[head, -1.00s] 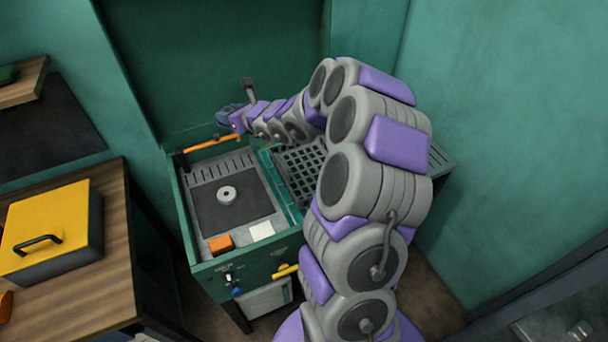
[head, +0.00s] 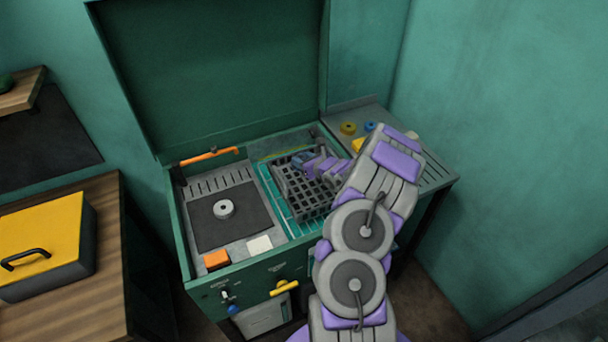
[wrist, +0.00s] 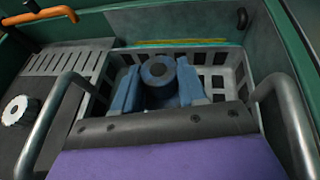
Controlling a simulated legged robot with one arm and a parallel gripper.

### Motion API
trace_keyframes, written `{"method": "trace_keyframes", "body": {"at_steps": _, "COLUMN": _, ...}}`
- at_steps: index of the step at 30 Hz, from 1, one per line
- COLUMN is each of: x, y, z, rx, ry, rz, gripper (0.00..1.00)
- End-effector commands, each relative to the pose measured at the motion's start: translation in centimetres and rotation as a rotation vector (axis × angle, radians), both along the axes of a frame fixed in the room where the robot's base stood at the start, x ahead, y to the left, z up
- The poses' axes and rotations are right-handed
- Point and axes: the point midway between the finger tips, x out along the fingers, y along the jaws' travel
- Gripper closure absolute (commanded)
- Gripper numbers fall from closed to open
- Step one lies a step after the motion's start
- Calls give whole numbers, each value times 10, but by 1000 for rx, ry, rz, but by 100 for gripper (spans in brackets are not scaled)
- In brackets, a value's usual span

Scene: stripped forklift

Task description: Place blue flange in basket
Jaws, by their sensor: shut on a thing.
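The grey lattice basket (head: 297,198) sits in the right bay of the green cabinet. It also shows in the wrist view (wrist: 215,58), with its slotted walls around my gripper. My gripper (head: 301,159) is over the far part of the basket. In the wrist view my gripper (wrist: 157,84) is shut on a round blue flange (wrist: 158,72) with a dark centre. The flange appears within the basket's outline; whether it touches the basket floor is hidden. In the head view my gripper and arm cover most of the flange.
A pale ring (head: 223,209) lies on a dark mat at left. An orange block (head: 216,259) and white block (head: 259,245) are near the front edge. A yellow ring (head: 348,127) and small blue part (head: 369,126) lie on the right shelf. The raised lid (head: 215,70) stands behind.

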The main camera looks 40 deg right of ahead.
Motion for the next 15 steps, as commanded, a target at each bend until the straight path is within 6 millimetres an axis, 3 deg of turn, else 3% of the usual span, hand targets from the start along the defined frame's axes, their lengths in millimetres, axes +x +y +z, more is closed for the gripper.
{"method": "trace_keyframes", "body": {"at_steps": 15, "x": 0, "y": 0, "z": -50, "rx": 0, "ry": -1, "rz": 0, "gripper": 100}}
